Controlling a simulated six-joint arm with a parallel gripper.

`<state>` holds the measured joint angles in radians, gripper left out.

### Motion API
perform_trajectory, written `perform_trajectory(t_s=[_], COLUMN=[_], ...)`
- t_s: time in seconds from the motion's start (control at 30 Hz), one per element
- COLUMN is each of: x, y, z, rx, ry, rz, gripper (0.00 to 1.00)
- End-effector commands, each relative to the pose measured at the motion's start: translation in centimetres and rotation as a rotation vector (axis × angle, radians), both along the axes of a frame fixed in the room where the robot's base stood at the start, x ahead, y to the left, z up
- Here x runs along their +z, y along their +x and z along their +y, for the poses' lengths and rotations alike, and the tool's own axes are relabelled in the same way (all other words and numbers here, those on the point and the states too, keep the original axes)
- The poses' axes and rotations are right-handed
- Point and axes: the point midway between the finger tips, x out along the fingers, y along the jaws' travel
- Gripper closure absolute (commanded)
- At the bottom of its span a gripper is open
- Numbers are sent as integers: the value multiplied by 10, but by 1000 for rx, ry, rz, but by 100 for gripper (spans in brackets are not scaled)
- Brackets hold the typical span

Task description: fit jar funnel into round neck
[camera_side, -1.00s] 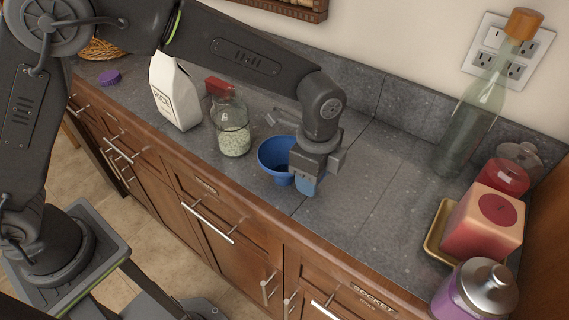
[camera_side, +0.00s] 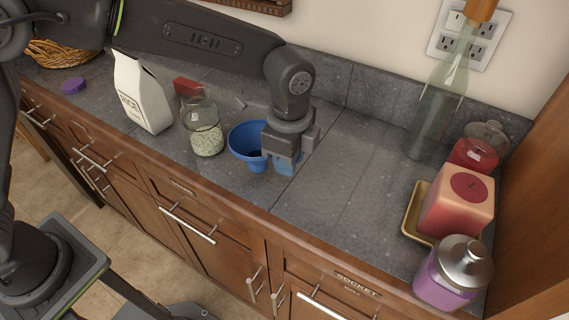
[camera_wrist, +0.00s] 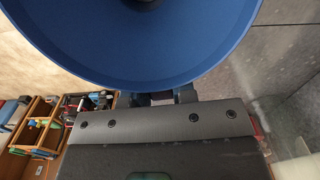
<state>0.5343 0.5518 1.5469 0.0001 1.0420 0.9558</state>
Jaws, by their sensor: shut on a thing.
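The blue funnel (camera_side: 241,146) is held by my gripper (camera_side: 284,164), which is shut on its right side. The funnel's wide mouth faces up and its short spout points down. It seems to be above the counter, right of the jar. The glass jar (camera_side: 205,126) stands upright on the counter with pale grains in its lower part; its round neck is at the top, and no funnel is in it. In the wrist view the funnel (camera_wrist: 140,62) fills the top and hides what lies beyond; my gripper (camera_wrist: 165,98) meets its near edge.
A white rice bag (camera_side: 143,95) stands left of the jar, with a red object (camera_side: 186,87) behind. A purple lid (camera_side: 74,86) and a basket (camera_side: 62,50) are farther left.

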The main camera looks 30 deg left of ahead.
Motion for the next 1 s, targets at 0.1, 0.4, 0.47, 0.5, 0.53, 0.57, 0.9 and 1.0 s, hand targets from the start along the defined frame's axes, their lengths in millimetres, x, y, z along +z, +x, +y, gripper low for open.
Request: perform_trajectory(t_s=[0.1, 0.4, 0.47, 0.5, 0.53, 0.57, 0.9, 1.0], x=[27, 69, 73, 77, 81, 87, 195, 211], y=[1, 0, 0, 0, 1, 1, 1, 1], z=[-1, 0, 0, 0, -1, -1, 0, -1], rx=[0, 0, 0, 0, 0, 0, 0, 0], ry=[-4, -1, 0, -1, -2, -2, -3, -2], rz=[-5, -1, 0, -1, -2, -3, -4, -2], gripper=[100, 100, 100, 100, 100, 100, 100, 100])
